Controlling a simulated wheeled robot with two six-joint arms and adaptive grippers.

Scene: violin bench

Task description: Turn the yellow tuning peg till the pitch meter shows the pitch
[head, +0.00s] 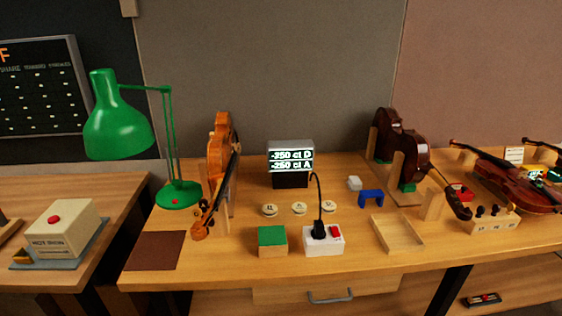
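The pitch meter (291,181) stands at the back middle of the bench. Its lit screen shows two lines ending in D and A, which seem to read -350 ct and -250 ct. An orange-brown violin (219,150) stands in a wooden holder left of the meter, with its scroll (199,231) low and toward the front. Small pegs show at that scroll, but I cannot tell which one is yellow. A dark brown violin (413,153) stands in another holder on the right, its scroll low at the front right. Neither gripper is in view.
A green lamp (118,125) overhangs the bench's left side. A white switch box (323,246) with a black plug, a green-topped block (272,241) and an empty wooden tray (376,230) lie near the front. A peg block (491,225) and a reddish violin (519,184) are at right.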

